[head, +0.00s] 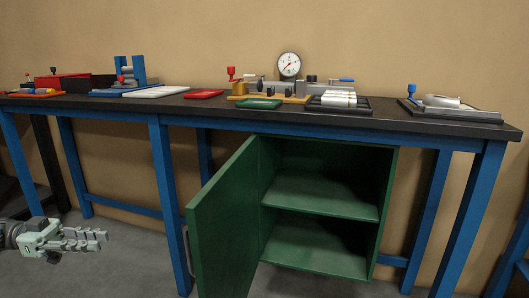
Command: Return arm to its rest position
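My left gripper (101,240) reaches in from the left edge, low in the head view. It points right, in front of the workbench and below the level of its top. Its two fingers look apart, with a narrow empty space between them. It holds nothing and touches nothing that I can see. My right gripper is not in view.
A dark-topped workbench (390,122) with blue legs spans the view, bearing trays, a dial gauge (289,65) and fixtures. Below it, a green cabinet (325,193) stands open and looks empty. Its door (225,228) swings out towards me, right of my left gripper.

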